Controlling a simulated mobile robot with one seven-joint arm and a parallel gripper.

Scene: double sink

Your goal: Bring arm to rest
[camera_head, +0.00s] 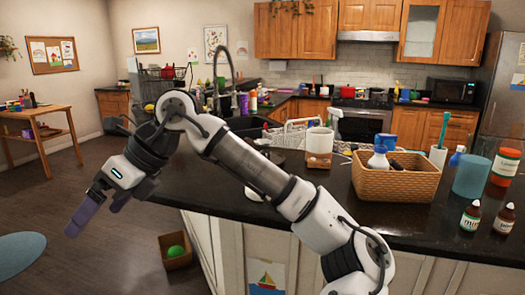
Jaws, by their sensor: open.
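My arm reaches up and left from the lower right of the head view, passing in front of the black counter (330,185). It bends at a raised joint in front of the sink area, then drops to the left. My gripper (92,215) hangs over the open floor, left of the counter's end, pointing down and left. Its purple fingers are open and I see nothing between them. Part of the sink and faucet (222,75) is hidden behind the arm.
A box with a green ball (175,252) sits on the floor below. A wooden table (38,118) stands at left; floor between is clear.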

